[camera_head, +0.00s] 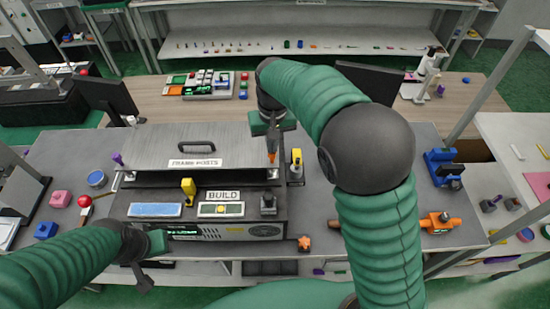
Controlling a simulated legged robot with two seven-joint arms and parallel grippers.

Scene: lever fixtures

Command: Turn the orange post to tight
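The orange post (271,157) stands small and upright near the back right corner of a grey machine with a FRAME POSTS label (195,163). My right gripper (272,137) points down directly above the post. Its fingers are small and dark and partly overlap the post's top, so I cannot tell whether they touch it or are closed on it. My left gripper (147,264) is at the machine's front left, away from the post. Its fingers are too dark to read.
A yellow lever (188,188) and a BUILD panel (221,209) are on the machine's front. Another yellow-topped lever (296,160) stands close right of the post. My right arm hides part of the bench. Pink and blue blocks lie left.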

